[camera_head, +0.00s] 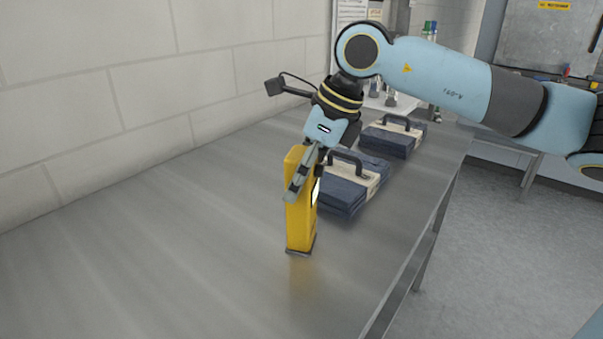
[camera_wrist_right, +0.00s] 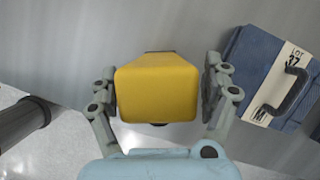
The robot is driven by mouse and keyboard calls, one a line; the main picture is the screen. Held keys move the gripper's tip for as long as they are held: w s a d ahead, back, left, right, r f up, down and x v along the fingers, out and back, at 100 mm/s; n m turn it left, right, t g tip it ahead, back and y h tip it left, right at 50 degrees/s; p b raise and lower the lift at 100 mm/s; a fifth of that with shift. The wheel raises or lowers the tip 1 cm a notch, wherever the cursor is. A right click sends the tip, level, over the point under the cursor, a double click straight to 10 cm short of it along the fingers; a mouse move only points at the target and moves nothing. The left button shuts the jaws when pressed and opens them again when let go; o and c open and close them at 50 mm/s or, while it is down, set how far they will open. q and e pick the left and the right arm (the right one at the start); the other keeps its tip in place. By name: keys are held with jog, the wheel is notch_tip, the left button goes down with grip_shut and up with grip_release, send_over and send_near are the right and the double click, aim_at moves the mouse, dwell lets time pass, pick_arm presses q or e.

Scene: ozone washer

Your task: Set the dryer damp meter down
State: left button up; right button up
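The yellow dryer damp meter (camera_head: 297,222) stands upright on the metal table, its dark base appearing to rest on the top. My right gripper (camera_head: 305,172) reaches down over its upper part, one finger on each side. The right wrist view shows the meter's yellow top (camera_wrist_right: 157,92) between the two fingers (camera_wrist_right: 160,85), with narrow gaps at the sides. The fingers look open around the meter. Their lower contact is partly hidden. My left gripper is not in view.
The metal table (camera_head: 150,260) is clear to the left and front. The table's right edge drops to the floor. A block wall runs along the left.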

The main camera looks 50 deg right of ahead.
jog(key=p+v, duration=0.2)
jog(key=v, duration=0.5)
jog(key=shift+d+r+p, duration=0.1)
jog(key=shift+r+p, duration=0.05)
jog(key=shift+p, duration=0.25)
pick_arm(q)
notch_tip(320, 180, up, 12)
jog(key=p, duration=0.8)
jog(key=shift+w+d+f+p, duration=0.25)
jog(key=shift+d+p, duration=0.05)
pick_arm(e)
jog(key=v, duration=0.5)
jog(key=shift+s, duration=0.1)
